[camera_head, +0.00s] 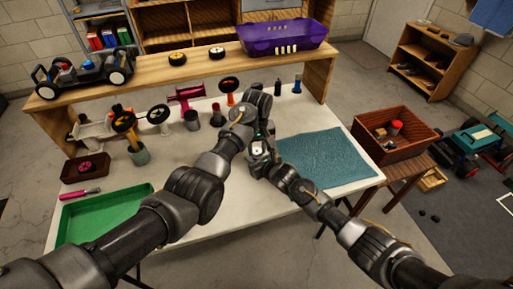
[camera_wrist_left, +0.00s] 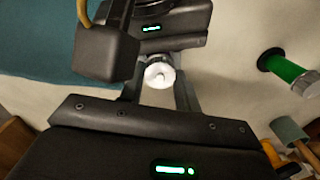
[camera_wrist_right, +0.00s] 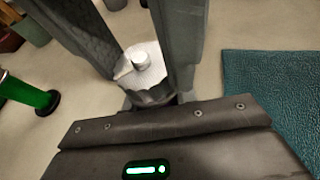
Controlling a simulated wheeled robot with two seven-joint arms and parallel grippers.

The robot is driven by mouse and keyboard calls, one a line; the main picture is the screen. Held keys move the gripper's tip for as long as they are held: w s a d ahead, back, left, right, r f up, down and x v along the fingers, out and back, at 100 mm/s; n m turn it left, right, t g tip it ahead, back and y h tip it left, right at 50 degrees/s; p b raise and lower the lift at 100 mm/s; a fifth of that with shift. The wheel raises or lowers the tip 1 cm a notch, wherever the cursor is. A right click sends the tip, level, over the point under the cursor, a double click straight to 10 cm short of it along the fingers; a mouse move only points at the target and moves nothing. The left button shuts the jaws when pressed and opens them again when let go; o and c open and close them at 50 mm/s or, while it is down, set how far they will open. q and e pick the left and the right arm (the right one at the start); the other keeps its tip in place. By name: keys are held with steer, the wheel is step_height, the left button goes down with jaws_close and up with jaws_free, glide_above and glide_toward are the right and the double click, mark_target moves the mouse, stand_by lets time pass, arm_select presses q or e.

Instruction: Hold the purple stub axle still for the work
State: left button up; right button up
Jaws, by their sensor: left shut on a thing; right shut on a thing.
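My left gripper (camera_head: 263,128) and right gripper (camera_head: 258,160) meet over the middle of the white table. In the left wrist view, my left gripper (camera_wrist_left: 158,88) has its fingers around a small pale round part (camera_wrist_left: 158,75), with the right gripper just beyond. In the right wrist view, my right gripper (camera_wrist_right: 145,75) is shut on a silvery faceted part (camera_wrist_right: 143,72) with a small round stub on top. I cannot tell whether these are one piece. No purple shows on them, so I cannot make out the purple stub axle. The fingertips are hidden in the head view.
A teal mat (camera_head: 325,158) lies right of the grippers, and a green tray (camera_head: 103,213) lies at front left. Cups with wheeled parts, one magenta part (camera_head: 187,93), stand behind. A wooden shelf (camera_head: 150,76) carries a purple crate (camera_head: 270,40). A brown box (camera_head: 395,145) stands at right.

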arm_select(q)
steer(key=o, duration=1)
